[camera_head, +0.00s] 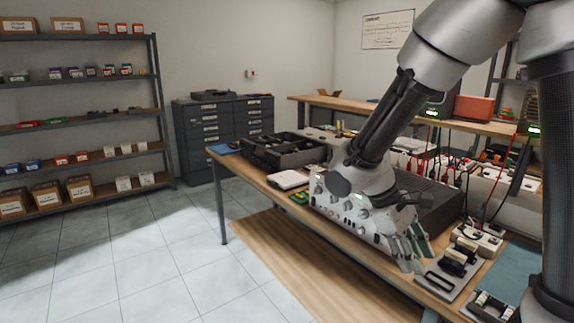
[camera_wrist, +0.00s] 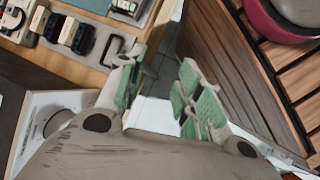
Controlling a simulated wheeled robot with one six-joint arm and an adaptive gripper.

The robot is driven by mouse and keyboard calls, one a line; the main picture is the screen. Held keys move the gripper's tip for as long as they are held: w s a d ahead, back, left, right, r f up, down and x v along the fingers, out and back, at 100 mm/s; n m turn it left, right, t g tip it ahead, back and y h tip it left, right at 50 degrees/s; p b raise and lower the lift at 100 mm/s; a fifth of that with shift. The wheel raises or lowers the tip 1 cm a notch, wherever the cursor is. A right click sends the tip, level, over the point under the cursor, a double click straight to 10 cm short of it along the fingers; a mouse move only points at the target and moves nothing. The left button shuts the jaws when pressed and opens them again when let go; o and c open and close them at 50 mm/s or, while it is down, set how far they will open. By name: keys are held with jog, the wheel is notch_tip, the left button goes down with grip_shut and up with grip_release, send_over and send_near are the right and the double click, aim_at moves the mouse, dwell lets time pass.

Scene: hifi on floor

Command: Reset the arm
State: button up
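My arm reaches down from the upper right of the head view, bent at the elbow. My gripper (camera_head: 418,248) hangs just in front of the workbench edge, pointing down. In the wrist view my gripper (camera_wrist: 160,92) shows two green-padded fingers, spread apart with a clear gap. Nothing is between them; pale floor shows through the gap. A silver hi-fi unit (camera_head: 335,205) with knobs on its front stands on the bench right behind my wrist, which partly hides it. I cannot tell whether my gripper touches it.
The wooden workbench (camera_head: 262,183) carries a dark open parts tray (camera_head: 275,153), a white box (camera_head: 288,179) and a small holder (camera_head: 452,268) of dark spools near my gripper. A shelf rack (camera_head: 80,122) and drawer cabinets (camera_head: 222,125) stand behind. Tiled floor at left is clear.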

jog(key=s+d+r+m+t+y, duration=0.3)
jog(key=s+d+r+m, duration=0.1)
jog(key=r, duration=0.3)
jog(key=s+d+r+m+t+y, duration=0.2)
jog(key=s+d+r+m+t, duration=0.2)
jog(key=r, duration=0.3)
jog(key=shift+s+d+y, duration=0.4)
jog(key=shift+s+d, duration=0.2)
